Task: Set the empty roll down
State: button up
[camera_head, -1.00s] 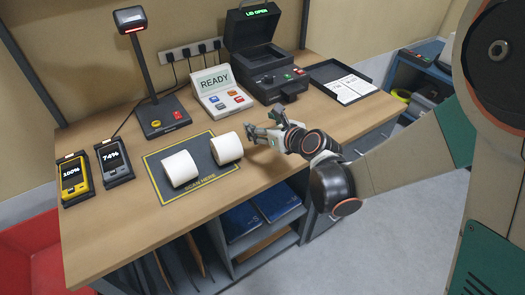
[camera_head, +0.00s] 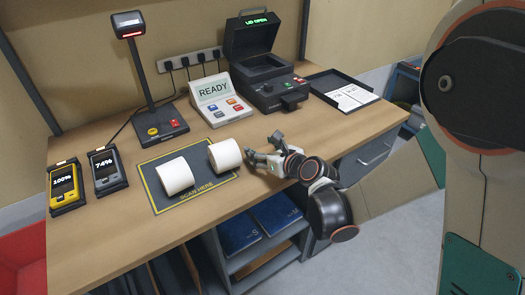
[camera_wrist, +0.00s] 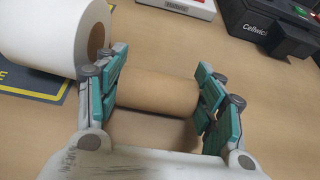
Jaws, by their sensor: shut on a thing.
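The empty roll (camera_wrist: 158,92), a bare brown cardboard tube, lies sideways between the fingers of my gripper (camera_wrist: 158,98) in the wrist view. My gripper is shut on its two ends. In the head view my gripper (camera_head: 256,159) is low over the wooden table (camera_head: 225,212), just right of the scan mat; the tube cannot be made out there. A shadow lies close below the tube; I cannot tell whether it touches the table.
Two white rolls (camera_head: 175,176) (camera_head: 225,154) lie on the dark scan mat (camera_head: 193,201); the right one is close beside my fingers. A READY console (camera_head: 213,100) and an open-lidded printer (camera_head: 268,93) stand behind. Two handheld devices (camera_head: 106,170) (camera_head: 65,188) stand left.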

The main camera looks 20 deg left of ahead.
jog(key=o, duration=0.8)
jog(key=shift+f, duration=0.1)
jog(key=shift+s+d+r, duration=0.15)
jog(key=shift+r, duration=0.1)
jog(key=p+v, duration=0.4)
jog(key=v, duration=0.7)
jog(key=shift+s+d+r, duration=0.15)
